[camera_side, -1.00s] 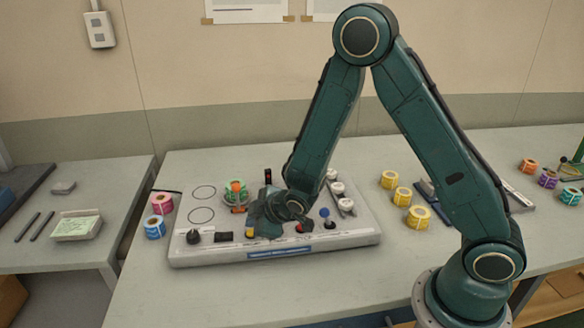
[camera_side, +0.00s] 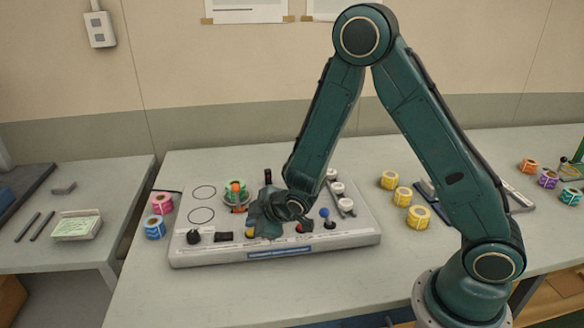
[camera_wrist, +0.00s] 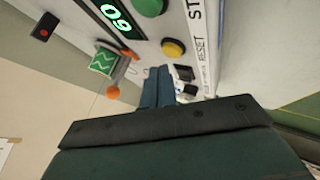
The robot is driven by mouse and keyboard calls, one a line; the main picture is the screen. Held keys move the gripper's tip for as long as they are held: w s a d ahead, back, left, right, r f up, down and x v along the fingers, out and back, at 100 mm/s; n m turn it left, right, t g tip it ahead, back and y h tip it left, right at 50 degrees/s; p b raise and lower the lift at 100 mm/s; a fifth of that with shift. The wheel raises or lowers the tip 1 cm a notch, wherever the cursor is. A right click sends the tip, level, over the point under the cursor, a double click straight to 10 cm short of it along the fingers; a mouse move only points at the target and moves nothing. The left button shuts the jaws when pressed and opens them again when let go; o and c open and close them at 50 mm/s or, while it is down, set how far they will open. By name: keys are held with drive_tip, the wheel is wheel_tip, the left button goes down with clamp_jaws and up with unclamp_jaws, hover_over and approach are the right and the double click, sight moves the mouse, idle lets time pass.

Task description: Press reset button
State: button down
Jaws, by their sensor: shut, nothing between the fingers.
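The control panel (camera_side: 345,238) lies on the table. In the wrist view, a round yellow button (camera_wrist: 173,47) sits beside the printed RESET label (camera_wrist: 201,50); the yellow button also shows in the side view (camera_side: 250,232), partly beside my gripper. Whether the fingertips touch the panel cannot be told.
A green button (camera_wrist: 148,5) and a lit display (camera_wrist: 118,18) are near the yellow one. Yellow rolls (camera_side: 402,196) lie to the right.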

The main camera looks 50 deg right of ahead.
drive_tip(key=shift+f, duration=0.85)
idle(1.1)
drive_tip(key=shift+r, duration=0.8)
drive_tip(key=shift+r, duration=0.1)
idle(0.3)
drive_tip(key=shift+r, duration=2.45)
